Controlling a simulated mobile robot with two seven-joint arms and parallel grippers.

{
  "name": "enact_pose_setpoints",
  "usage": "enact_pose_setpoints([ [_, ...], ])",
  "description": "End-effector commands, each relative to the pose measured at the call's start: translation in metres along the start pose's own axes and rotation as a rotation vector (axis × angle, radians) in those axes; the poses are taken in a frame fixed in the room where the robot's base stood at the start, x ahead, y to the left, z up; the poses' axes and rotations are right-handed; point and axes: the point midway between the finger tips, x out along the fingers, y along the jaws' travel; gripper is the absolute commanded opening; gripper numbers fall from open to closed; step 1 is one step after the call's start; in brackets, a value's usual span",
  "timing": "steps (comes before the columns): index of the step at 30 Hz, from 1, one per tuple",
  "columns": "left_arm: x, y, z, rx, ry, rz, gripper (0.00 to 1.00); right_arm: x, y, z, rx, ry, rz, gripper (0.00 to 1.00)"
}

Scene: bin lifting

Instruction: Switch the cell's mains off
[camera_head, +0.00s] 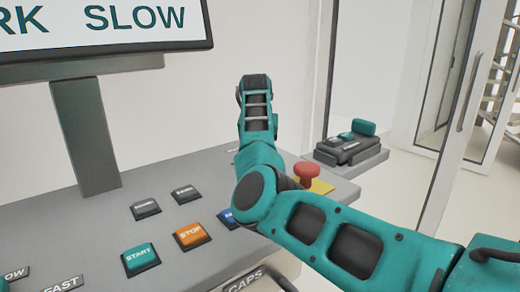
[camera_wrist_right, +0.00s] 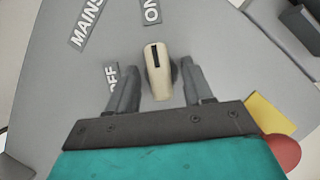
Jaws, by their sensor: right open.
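The mains switch is a cream rotary handle (camera_wrist_right: 160,84) with a black line on it, in the right wrist view. Its line points up toward the ON label (camera_wrist_right: 152,10). The OFF label (camera_wrist_right: 112,76) is to its left, partly covered by a finger, and the MAINS label (camera_wrist_right: 86,22) is at upper left. My right gripper (camera_wrist_right: 157,66) is open, with one finger on each side of the handle; I cannot tell whether either finger touches it. In the head view my right arm hides the switch and the fingers. My left gripper is not in view.
A red mushroom button (camera_head: 307,171) on a yellow plate stands just right of my right arm. The START button (camera_head: 140,257), STOP button (camera_head: 190,236) and others sit on the grey console (camera_head: 90,235). A screen (camera_head: 100,25) stands at left; a black-and-teal device (camera_head: 350,147) lies behind.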

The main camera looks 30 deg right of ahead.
Motion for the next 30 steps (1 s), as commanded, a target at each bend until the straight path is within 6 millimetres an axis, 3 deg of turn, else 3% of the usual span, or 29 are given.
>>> enact_pose_setpoints([
  [2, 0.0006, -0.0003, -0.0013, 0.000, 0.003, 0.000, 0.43, -0.0001, -0.0001, 0.0000, 0.000, 0.000, 0.000, 0.49],
  [17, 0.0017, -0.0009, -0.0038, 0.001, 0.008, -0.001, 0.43, -0.0006, -0.0002, 0.0002, 0.000, -0.001, 0.000, 0.01],
  [30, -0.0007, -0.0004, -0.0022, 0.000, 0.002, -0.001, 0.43, -0.0013, -0.0001, 0.0008, -0.085, -0.002, 0.037, 0.00],
])
